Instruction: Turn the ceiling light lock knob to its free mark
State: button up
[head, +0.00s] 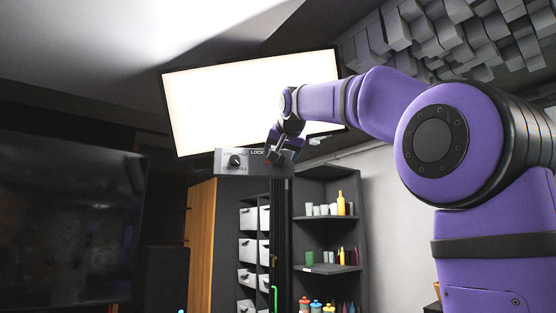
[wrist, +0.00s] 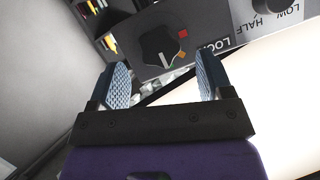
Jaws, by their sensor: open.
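The lock knob (wrist: 160,45) is black and lobed, on a grey panel beside the word LOCK. A red mark (wrist: 183,33) and a green mark lie near its edge. A short pale line on the knob seems to be its pointer, but I cannot tell exactly which mark it faces. My gripper (wrist: 161,62) is open and empty, its blue padded fingertips either side of the knob's direction and seemingly short of it. In the head view, my gripper (head: 284,150) is at the panel's right end and hides the lock knob.
The light panel (head: 234,161) carries another black knob with LOW, HALF and FULL labels at its left. A bright ceiling light (head: 220,105) hangs directly above and behind. Shelves with bottles (head: 325,240) and white bins stand below. A dark screen (head: 65,220) is at left.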

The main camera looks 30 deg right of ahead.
aim_at(278, 161)
jog(key=shift+x, duration=1.85)
jog(key=shift+c, duration=0.2)
jog(key=c, duration=0.9)
